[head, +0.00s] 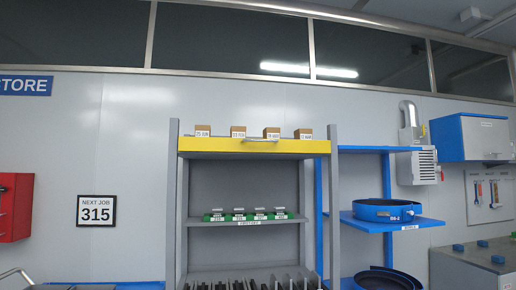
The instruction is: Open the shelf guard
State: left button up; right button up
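The shelf guard seems to be the yellow bar (215,146) across the top shelf of the grey rack (172,210). A small handle (262,140) sits near the middle of its upper edge. Several small brown boxes (238,131) with white labels show above the bar. The bar lies level between the two grey posts. Neither of my grippers is in the head view.
The rack's middle shelf holds several green-based items (238,215), and dark upright parts stand lower down. A blue shelf unit with a blue ring (386,210) stands to the right. A blue cabinet (485,138) hangs at far right, a red box (14,207) at far left.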

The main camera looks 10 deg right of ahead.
aim_at(185, 144)
jog(key=k, duration=0.6)
jog(key=z, duration=0.45)
jog(key=i, duration=0.45)
jog(key=z, duration=0.7)
jog(key=i, duration=0.85)
jog(key=z, duration=0.1)
